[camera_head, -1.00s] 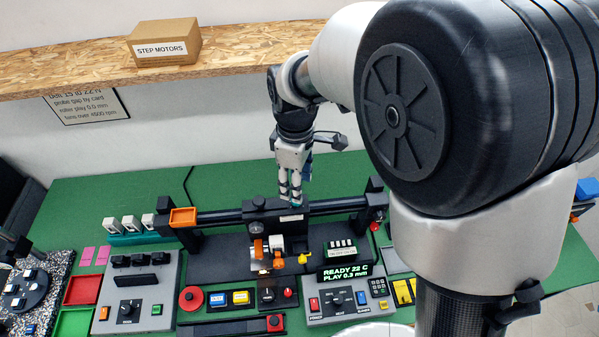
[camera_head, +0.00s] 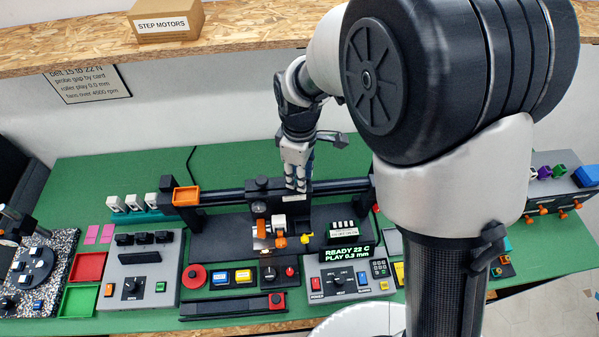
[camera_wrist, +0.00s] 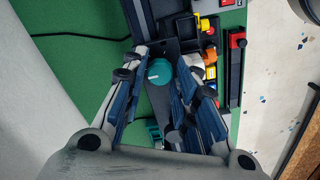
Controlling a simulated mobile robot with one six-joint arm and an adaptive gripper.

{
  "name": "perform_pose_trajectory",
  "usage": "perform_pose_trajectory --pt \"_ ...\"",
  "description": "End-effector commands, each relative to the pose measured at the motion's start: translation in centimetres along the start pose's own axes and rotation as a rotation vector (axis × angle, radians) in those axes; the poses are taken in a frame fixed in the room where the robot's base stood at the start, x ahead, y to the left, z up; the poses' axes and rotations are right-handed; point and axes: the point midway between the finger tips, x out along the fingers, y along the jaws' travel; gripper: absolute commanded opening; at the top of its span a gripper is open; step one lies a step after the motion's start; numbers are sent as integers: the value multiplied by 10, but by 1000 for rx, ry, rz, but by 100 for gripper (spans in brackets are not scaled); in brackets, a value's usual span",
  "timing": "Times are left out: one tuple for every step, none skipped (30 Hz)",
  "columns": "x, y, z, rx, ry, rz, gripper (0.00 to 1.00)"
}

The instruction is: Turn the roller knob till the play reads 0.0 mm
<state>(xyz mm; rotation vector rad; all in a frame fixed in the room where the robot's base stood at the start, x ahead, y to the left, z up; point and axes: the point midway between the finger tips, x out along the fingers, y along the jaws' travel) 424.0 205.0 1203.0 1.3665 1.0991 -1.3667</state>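A black display (camera_head: 347,253) reads "READY 22 C" and "PLAY 0.3 mm" in green. In the wrist view a round teal knob (camera_wrist: 160,71) with a pale mark shows between my fingers; I cannot tell for sure that it is the roller knob. No such knob shows in the head view, where my gripper may hide it. My gripper (camera_head: 296,188) points down at the dark rail, right of the black carriage block. In the wrist view my gripper (camera_wrist: 168,56) is open, its fingers apart on either side of the teal knob, with no clear contact.
Below the rail are a carriage with orange parts (camera_head: 262,229), a red emergency button (camera_head: 194,276) and several panels with buttons. A wall sign (camera_head: 88,83) mentions roller play 0.0 mm.

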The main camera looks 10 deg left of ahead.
Motion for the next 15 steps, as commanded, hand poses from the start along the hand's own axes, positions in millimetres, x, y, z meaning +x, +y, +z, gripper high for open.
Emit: perform_pose_trajectory --pt "0 0 0 0 0 0 21" --pt "0 0 0 0 0 0 19" --pt "0 0 0 0 0 0 16" --pt "0 0 0 0 0 0 14" --pt "0 0 0 0 0 0 12" --pt "0 0 0 0 0 0 10" --pt "0 0 0 0 0 0 8" --pt "0 0 0 0 0 0 6" --pt "0 0 0 0 0 0 3" --pt "0 0 0 0 0 0 1" --pt "0 0 0 0 0 0 0" --pt "0 0 0 0 0 0 0" --pt "0 0 0 0 0 0 0" --pt "0 0 0 1 0 0 0" --pt "0 0 0 3 0 0 0"
